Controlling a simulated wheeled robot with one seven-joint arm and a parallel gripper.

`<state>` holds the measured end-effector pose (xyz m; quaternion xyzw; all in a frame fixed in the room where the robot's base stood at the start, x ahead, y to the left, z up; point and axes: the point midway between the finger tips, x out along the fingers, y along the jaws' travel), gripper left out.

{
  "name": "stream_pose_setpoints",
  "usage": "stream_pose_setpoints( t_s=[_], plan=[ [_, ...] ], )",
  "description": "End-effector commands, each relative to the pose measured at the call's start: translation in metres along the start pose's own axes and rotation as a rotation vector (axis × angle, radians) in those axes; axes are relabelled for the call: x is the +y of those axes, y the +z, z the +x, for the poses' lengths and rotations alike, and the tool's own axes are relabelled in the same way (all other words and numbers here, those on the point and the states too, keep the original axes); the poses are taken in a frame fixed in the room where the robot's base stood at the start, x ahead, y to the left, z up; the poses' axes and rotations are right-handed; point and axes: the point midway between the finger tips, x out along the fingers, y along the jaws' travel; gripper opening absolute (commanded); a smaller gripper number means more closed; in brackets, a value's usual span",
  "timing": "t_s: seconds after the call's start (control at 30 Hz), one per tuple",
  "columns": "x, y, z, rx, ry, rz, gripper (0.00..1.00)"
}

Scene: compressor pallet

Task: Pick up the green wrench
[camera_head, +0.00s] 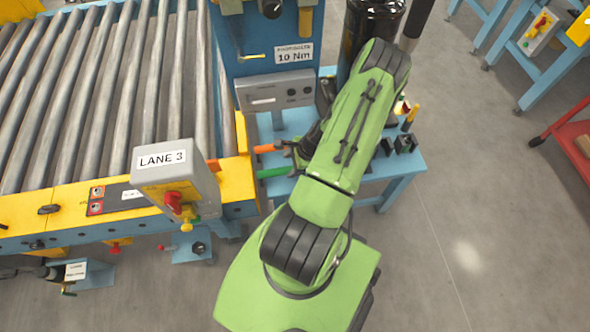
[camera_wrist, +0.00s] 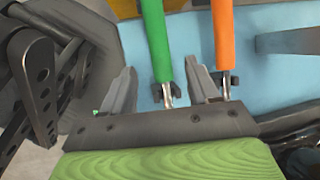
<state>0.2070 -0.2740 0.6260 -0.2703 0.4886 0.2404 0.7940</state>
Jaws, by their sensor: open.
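The green wrench (camera_head: 274,172) has a thick green handle and a small metal jaw end. It lies at the left of the blue bench top, beside the roller conveyor. In the wrist view the green wrench (camera_wrist: 157,38) runs down from the top edge, and its metal end shows between my two fingers. My gripper (camera_wrist: 160,66) is open, one finger on each side of it, with no contact visible. How far the fingers are above it I cannot tell. In the head view my gripper (camera_head: 291,157) is partly hidden by my arm, right over the wrench ends.
An orange-handled wrench (camera_wrist: 223,35) lies parallel, close to my right finger, and also shows in the head view (camera_head: 267,149). The blue bench (camera_head: 400,163) holds several dark tools. The yellow conveyor frame (camera_head: 243,150) and the grey LANE 3 box (camera_head: 177,172) stand left.

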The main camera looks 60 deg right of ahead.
Motion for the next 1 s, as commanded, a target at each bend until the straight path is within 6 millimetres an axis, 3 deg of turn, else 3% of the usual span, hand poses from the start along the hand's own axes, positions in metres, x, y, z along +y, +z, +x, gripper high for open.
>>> stream_pose_setpoints(
  t_s=[0.03, 0.27, 0.47, 0.7, 1.0],
  plan=[
    [0.001, -0.001, 0.013, -0.001, 0.002, -0.001, 0.6],
    [0.0, -0.001, 0.035, 0.0, 0.0, -0.001, 0.6],
    [0.001, -0.002, 0.072, -0.001, 0.002, -0.002, 0.6],
    [-0.001, -0.001, 0.074, 0.002, 0.0, -0.003, 0.58],
    [-0.001, -0.001, 0.074, 0.001, 0.001, -0.003, 0.12]
  ],
)
